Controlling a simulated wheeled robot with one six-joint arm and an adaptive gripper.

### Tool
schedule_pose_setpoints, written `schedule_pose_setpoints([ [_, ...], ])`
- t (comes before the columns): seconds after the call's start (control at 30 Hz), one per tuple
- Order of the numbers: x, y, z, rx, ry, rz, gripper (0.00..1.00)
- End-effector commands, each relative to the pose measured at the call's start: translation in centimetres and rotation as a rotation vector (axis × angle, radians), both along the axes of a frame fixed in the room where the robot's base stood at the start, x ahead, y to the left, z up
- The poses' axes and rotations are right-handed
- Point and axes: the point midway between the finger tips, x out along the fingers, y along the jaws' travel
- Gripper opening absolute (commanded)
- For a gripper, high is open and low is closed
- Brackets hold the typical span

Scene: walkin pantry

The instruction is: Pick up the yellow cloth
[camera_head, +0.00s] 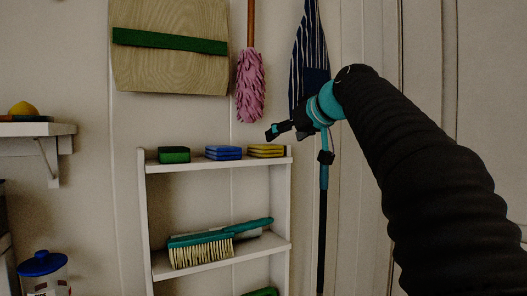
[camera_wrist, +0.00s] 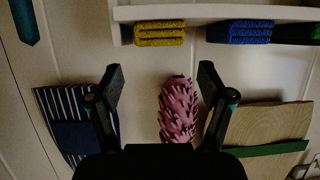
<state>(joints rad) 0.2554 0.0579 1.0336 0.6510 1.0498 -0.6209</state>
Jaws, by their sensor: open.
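The yellow cloth (camera_head: 266,151) is a small folded block with dark stripes. It lies at the right end of the white shelf unit's top board. In the wrist view, which looks upside down, the yellow cloth (camera_wrist: 160,34) is at the top, beyond my fingertips and roughly in line with the gap between them. My gripper (camera_head: 275,131) is a little above the cloth in the head view, apart from it. In the wrist view my gripper (camera_wrist: 160,70) has its two fingers spread wide with nothing held between them.
A blue folded cloth (camera_head: 223,153) lies just left of the yellow one, and a green block (camera_head: 174,155) further left. A pink duster (camera_head: 250,86), a striped apron (camera_head: 309,55) and a wooden board (camera_head: 170,65) hang behind. A brush (camera_head: 201,250) lies on the lower shelf.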

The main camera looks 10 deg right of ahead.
Motion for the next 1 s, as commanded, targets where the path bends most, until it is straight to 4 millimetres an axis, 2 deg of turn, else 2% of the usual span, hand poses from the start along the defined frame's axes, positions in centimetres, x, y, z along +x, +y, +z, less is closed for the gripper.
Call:
schedule_pose_setpoints([
  [0.13,1.7,0.7,-0.7,0.0,0.001,0.001,0.8],
  [0.47,3.1,1.2,-1.9,0.0,0.002,0.001,0.8],
  [0.73,6.0,2.3,-3.7,0.0,0.001,0.002,0.8],
  [1.0,6.5,2.4,-3.9,0.0,0.0,-0.001,0.8],
])
